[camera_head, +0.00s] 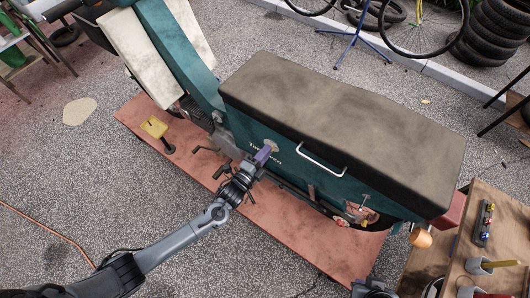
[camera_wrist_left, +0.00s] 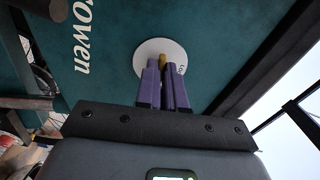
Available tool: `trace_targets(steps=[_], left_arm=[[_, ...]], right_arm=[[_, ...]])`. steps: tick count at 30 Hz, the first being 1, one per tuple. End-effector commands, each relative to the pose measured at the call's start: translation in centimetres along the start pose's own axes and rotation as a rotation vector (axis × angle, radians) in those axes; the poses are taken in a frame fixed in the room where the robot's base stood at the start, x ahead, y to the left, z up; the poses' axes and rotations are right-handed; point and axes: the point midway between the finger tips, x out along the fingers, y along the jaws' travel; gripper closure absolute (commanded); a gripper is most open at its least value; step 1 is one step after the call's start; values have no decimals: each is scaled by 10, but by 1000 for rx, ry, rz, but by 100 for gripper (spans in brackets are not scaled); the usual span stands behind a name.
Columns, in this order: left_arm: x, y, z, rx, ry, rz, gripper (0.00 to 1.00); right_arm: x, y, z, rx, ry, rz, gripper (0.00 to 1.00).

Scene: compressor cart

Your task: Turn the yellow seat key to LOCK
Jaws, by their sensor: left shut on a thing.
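The teal scooter (camera_head: 205,62) stands on a reddish platform, with a long dark seat (camera_head: 345,120) on top. On its teal side panel is a round pale key plate (camera_head: 272,146), partly hidden by my gripper. In the left wrist view the plate (camera_wrist_left: 173,50) is white with small dark lettering, too small to read fully. The yellow key (camera_wrist_left: 162,61) sticks out of its middle. My left gripper (camera_head: 264,155) has purple fingers, and in the left wrist view the fingers (camera_wrist_left: 164,72) are shut on the key. The key's exact angle is mostly hidden.
A white grab handle (camera_head: 322,160) is right of the plate. A yellow pedal-like part (camera_head: 154,128) stands at the platform's left. A wooden cart (camera_head: 462,235) with pots is at the lower right. A dark grey part of my own shows at the bottom edge.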

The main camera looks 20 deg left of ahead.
Motion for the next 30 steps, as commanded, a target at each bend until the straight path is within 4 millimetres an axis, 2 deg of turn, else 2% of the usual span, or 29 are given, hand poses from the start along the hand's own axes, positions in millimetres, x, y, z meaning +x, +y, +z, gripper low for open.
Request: trace_targets(steps=[8,13,30], left_arm=[[0,0,0,-43,0,0,100],[0,-1,0,-130,-1,0,100],[0,-1,0,-646,-1,-1,100]], right_arm=[[-1,0,0,-1,0,1,100],[-3,1,0,-5,-1,4,100],[-12,2,-3,-8,-2,6,100]])
